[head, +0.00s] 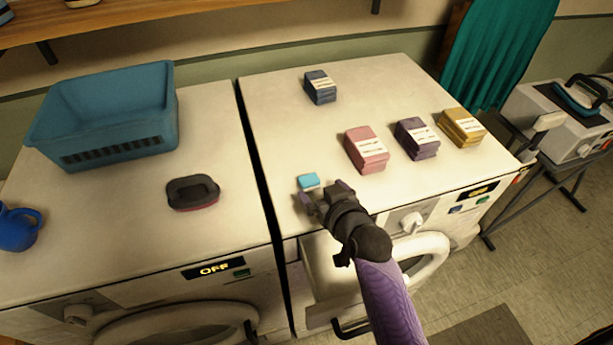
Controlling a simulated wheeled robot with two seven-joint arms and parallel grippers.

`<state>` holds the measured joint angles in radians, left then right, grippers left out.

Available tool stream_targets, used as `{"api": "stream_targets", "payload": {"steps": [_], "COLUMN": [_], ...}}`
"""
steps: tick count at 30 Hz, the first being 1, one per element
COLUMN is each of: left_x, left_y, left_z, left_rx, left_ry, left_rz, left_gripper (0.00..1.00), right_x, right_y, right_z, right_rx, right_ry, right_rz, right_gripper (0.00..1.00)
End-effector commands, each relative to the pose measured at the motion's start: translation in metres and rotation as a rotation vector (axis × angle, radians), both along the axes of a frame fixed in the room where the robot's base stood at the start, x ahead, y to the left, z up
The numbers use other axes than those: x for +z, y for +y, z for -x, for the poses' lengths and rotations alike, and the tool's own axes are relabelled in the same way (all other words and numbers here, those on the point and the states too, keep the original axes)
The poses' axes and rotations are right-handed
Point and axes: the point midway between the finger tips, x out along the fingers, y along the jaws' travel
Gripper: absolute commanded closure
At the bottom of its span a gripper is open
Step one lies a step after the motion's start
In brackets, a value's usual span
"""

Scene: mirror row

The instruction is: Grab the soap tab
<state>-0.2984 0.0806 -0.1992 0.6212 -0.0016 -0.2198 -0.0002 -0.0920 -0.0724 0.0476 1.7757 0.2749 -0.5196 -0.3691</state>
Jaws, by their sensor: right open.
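The soap tab is a small light-blue block (309,181) lying on top of the right white machine (280,130), near its front left part. My right gripper (321,193) is right by the tab, on its near side, with its fingers open. One finger is at the left below the tab and the other at the right. I cannot tell whether a finger touches the tab. My left gripper is not in view.
Pink (366,149), purple (416,138), yellow (461,128) and dark blue (320,87) labelled packs stand farther back on the same machine. A blue basket (120,150), a dark brush (193,192) and a blue mug (18,230) are on the left machine. A dark gap separates the machines.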

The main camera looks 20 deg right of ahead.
Motion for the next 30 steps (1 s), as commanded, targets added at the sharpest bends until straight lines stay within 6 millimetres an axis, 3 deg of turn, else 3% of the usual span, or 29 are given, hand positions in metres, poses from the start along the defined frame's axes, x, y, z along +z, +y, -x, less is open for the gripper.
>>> {"api": "stream_targets", "payload": {"steps": [10, 18, 20, 30], "left_x": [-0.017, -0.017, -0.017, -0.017], "left_y": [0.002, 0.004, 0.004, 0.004], "left_z": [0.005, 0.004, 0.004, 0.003], "left_rx": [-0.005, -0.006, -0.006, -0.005], "left_ry": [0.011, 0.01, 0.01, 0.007], "left_rz": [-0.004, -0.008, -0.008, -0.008], "left_gripper": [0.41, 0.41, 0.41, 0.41], "right_x": [-0.024, -0.025, -0.025, -0.025], "right_y": [0.011, 0.012, 0.012, 0.012], "right_z": [-0.056, -0.063, -0.063, -0.062], "right_rx": [0.001, 0.001, 0.001, 0.001], "right_ry": [0.003, 0.004, 0.004, 0.004], "right_rz": [0.0, 0.001, 0.001, 0.001], "right_gripper": [0.0, 0.0, 0.11, 0.83]}}
